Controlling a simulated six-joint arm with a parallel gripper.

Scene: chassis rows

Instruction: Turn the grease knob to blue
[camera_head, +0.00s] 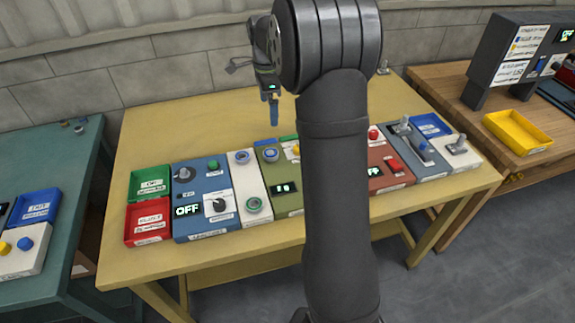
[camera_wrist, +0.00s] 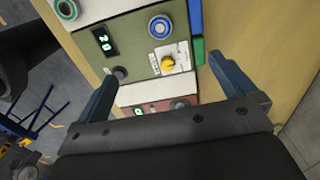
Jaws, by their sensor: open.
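No label can be read as grease, so I cannot tell for certain which knob it is. A yellow knob (camera_wrist: 168,63) on a white plate sits on the olive panel (camera_wrist: 128,30) in the wrist view. In the head view, the yellow knob (camera_head: 296,148) is partly hidden by my arm. A black pointer knob (camera_head: 219,205) sits on a white plate on the blue panel (camera_head: 203,223). My gripper (camera_wrist: 163,67) is open and empty, its fingers on either side of the yellow knob in the picture. In the head view my gripper (camera_head: 271,112) is above the back of the panel row.
The olive panel also has a blue-ringed button (camera_wrist: 160,26) and a lit green display (camera_wrist: 104,40). Green (camera_head: 150,181) and red (camera_head: 148,222) trays stand at the left end. A red panel (camera_head: 388,168) and a lever panel lie right of my arm. The yellow table (camera_head: 150,120) is clear behind.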

